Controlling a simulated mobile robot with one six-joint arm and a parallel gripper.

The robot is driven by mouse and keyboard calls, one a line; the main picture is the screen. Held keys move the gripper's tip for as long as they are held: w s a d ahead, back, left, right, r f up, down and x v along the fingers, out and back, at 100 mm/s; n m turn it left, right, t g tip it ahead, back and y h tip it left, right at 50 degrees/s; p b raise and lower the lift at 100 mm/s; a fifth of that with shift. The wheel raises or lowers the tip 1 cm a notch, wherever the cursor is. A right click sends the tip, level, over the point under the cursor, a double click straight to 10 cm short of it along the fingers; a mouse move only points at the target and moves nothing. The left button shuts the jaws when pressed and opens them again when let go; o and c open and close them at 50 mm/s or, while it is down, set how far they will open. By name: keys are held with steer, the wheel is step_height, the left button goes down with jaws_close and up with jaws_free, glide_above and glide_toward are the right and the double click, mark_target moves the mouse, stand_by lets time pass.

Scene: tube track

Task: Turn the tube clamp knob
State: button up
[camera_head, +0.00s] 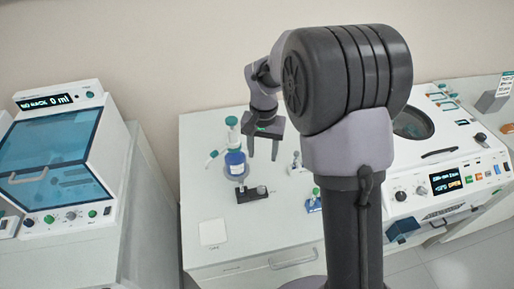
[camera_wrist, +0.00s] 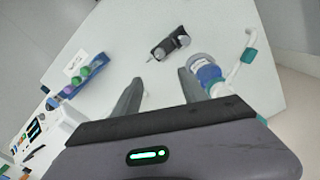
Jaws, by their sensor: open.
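My gripper (camera_head: 263,150) is open and empty, pointing down above the bench, just right of a blue-labelled bottle in the head view. In the wrist view its two fingers (camera_wrist: 159,78) are apart with bare bench between them. A small black block with grey round knobs (camera_wrist: 171,43) lies beyond the fingertips; it also shows below the bottle in the head view (camera_head: 250,194). A blue fixture with green and purple knobs (camera_wrist: 85,76) lies left of the fingers; in the head view it (camera_head: 313,204) is partly behind my arm. I cannot tell which one is the tube clamp.
The bottle (camera_head: 236,164) with its green top and side tube stands close to the gripper's left. A white square (camera_head: 213,232) lies on the white bench (camera_head: 275,228). A blue-windowed cabinet (camera_head: 60,150) is at left, a panelled machine (camera_head: 450,182) at right.

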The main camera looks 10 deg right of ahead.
mark_target(261, 188)
step_height(261, 188, down, 18)
steer(key=b, duration=0.4)
steer(key=shift+r, duration=0.2)
jaws_close()
